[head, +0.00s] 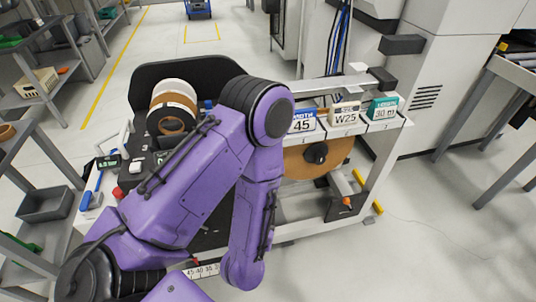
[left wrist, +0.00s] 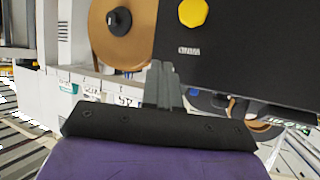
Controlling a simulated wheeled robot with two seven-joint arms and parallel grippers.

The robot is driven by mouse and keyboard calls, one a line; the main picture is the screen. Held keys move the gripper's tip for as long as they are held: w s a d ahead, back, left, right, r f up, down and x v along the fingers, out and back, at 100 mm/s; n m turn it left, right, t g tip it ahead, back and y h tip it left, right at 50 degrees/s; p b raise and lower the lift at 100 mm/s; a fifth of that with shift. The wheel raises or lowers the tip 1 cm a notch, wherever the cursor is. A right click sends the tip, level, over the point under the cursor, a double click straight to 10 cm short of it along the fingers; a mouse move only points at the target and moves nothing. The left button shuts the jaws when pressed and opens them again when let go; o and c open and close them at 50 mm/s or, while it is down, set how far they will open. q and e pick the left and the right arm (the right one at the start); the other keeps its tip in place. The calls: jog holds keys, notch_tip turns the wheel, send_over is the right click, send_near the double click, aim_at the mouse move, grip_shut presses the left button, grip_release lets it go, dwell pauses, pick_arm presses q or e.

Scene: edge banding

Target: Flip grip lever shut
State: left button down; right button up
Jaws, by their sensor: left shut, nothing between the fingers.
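I cannot make out a grip lever for certain in either view. In the left wrist view, my left gripper (left wrist: 163,72) is shut and empty, its fingers pointing at the lower edge of a dark panel (left wrist: 245,45). A yellow knob (left wrist: 193,12) is on that panel, beyond the fingertips. In the head view, my purple left arm covers the middle of the banding cart (head: 384,140), and its gripper is hidden. My right gripper is in neither view.
A brown roll (head: 300,162) with a black hub hangs on the cart and also shows in the left wrist view (left wrist: 105,45). Labelled boxes, one reading W25 (head: 345,114), line the cart's top. More rolls (head: 172,108) stand at left.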

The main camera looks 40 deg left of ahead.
pick_arm(q)
notch_tip(320, 180, up, 12)
jog(key=w+d+n+t+y+b, duration=0.2)
jog(key=t+y+b, duration=0.2)
jog(key=y, duration=0.3)
jog(key=shift+r+n, duration=0.15)
jog(key=shift+n, duration=0.15)
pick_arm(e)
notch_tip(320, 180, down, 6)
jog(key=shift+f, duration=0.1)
pick_arm(q)
jog(key=p+x, duration=0.3)
jog(key=x, duration=1.1)
jog(key=shift+p, duration=0.3)
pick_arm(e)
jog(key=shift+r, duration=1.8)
pick_arm(q)
jog(key=shift+r, duration=0.15)
